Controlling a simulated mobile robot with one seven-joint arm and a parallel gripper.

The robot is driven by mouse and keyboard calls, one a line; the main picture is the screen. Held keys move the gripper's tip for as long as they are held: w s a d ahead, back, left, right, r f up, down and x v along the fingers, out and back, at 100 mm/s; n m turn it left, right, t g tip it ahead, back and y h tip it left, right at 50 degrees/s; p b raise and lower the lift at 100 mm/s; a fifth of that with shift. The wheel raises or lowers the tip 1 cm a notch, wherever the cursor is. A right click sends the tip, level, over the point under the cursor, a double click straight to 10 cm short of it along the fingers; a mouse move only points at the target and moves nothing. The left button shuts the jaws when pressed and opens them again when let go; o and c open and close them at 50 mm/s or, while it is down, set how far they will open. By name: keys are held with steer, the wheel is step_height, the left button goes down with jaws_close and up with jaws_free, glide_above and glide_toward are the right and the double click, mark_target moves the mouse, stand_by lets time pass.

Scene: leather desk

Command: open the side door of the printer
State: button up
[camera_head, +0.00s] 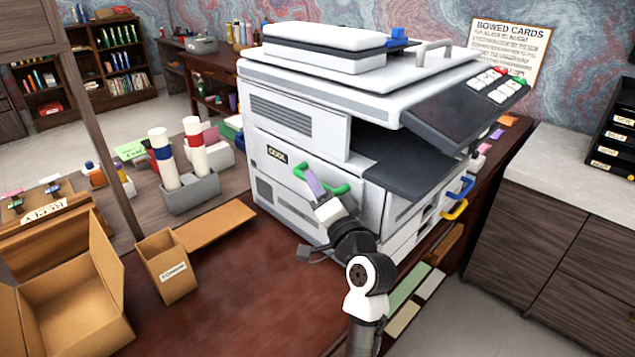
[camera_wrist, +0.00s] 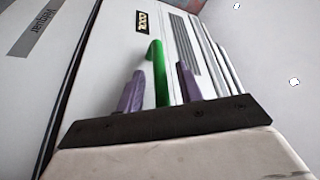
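The white printer (camera_head: 305,110) stands on the dark red leather desk. Its side door (camera_head: 275,170) is on the left-facing side, bears a black label, and looks flush with the body. A green handle (camera_head: 341,190) sticks out from this door; it also shows in the wrist view (camera_wrist: 158,75). My gripper (camera_head: 311,178) is at the handle. In the wrist view its two purple fingers (camera_wrist: 159,78) stand either side of the green bar with visible gaps, so it is open around the handle. Part of the handle is hidden by my gripper in the head view.
An open cardboard box (camera_head: 75,310) and a small brown bin (camera_head: 167,267) stand to the left on the desk. A grey holder (camera_head: 190,192) with rolled tubes is behind them. The desk top left of my arm is bare. Blue (camera_head: 467,186) and yellow (camera_head: 455,210) handles are on the printer's front.

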steer(key=shift+w, duration=0.1)
jaws_close()
stand_by(0.4)
